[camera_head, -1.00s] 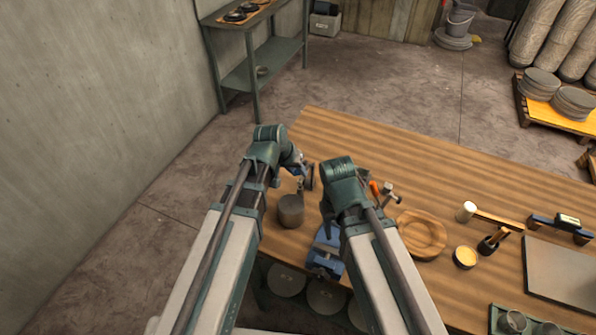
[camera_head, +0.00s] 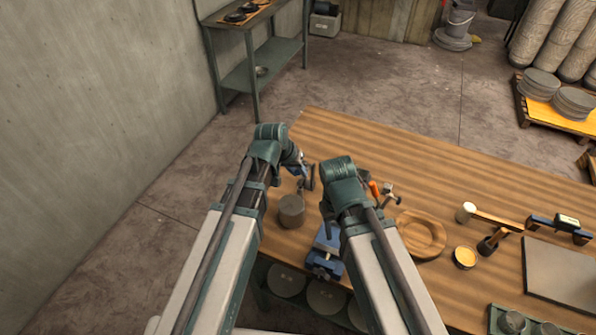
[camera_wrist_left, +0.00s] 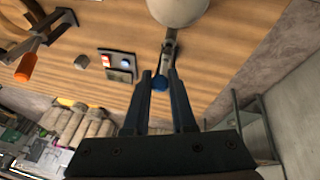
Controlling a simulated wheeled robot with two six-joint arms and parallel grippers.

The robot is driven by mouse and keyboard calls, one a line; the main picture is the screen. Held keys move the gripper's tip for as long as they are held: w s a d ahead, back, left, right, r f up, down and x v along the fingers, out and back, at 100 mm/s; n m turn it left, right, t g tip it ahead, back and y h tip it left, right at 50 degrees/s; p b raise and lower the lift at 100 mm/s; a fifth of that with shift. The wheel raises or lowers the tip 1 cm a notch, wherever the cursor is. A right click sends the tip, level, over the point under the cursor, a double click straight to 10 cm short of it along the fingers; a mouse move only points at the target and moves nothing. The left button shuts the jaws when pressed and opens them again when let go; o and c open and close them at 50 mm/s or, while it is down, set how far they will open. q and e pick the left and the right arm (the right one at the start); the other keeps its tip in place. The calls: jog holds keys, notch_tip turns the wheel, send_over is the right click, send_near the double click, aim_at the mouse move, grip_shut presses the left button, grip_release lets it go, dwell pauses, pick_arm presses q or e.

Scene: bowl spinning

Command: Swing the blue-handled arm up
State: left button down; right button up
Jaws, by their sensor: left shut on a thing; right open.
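The blue-handled arm shows best in the left wrist view: a grey metal lever (camera_wrist_left: 169,46) with a round blue knob (camera_wrist_left: 159,83) at its end. The lever runs from beside a pale rounded body (camera_wrist_left: 178,8) to my left gripper (camera_wrist_left: 161,78). The two fingers are shut on the blue knob, one on each side. In the head view my left gripper (camera_head: 298,164) is over the table's left part, and the knob is hard to make out.
A grey cylinder (camera_head: 291,209) stands between my arms on the wooden table (camera_head: 420,165). A blue clamp-like device (camera_head: 326,250) sits at the front edge. A wooden ring dish (camera_head: 421,234), mallet (camera_head: 466,211) and orange-handled tool (camera_head: 374,188) lie right. A switch box (camera_wrist_left: 118,65) is nearby.

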pick_arm(q)
jog(key=shift+w+d+r+g+p, duration=0.25)
jog(key=shift+w+r+g+p, duration=0.6)
jog(key=shift+p, duration=0.4)
jog(key=shift+w+d+r+g+y+p, duration=0.15)
jog(key=shift+w+r+g+y+p, duration=0.3)
jog(key=shift+g+p, duration=0.2)
jog(key=shift+w+d+r+g+y+p, duration=0.15)
jog(key=shift+w+g+p, duration=0.05)
jog(key=shift+w+g, duration=0.25)
jog(key=shift+w+d+r+g+y+p, duration=0.15)
jog(key=shift+w+g, duration=0.15)
jog(key=shift+g, duration=0.15)
jog(key=shift+w+d+r+n+g+y, duration=0.1)
jog(key=shift+w+r+n+g+y, duration=0.3)
jog(key=shift+g, duration=0.3)
jog(key=shift+f, duration=0.15)
jog(key=c, duration=0.7)
grip_release()
jog(key=shift+c, duration=0.2)
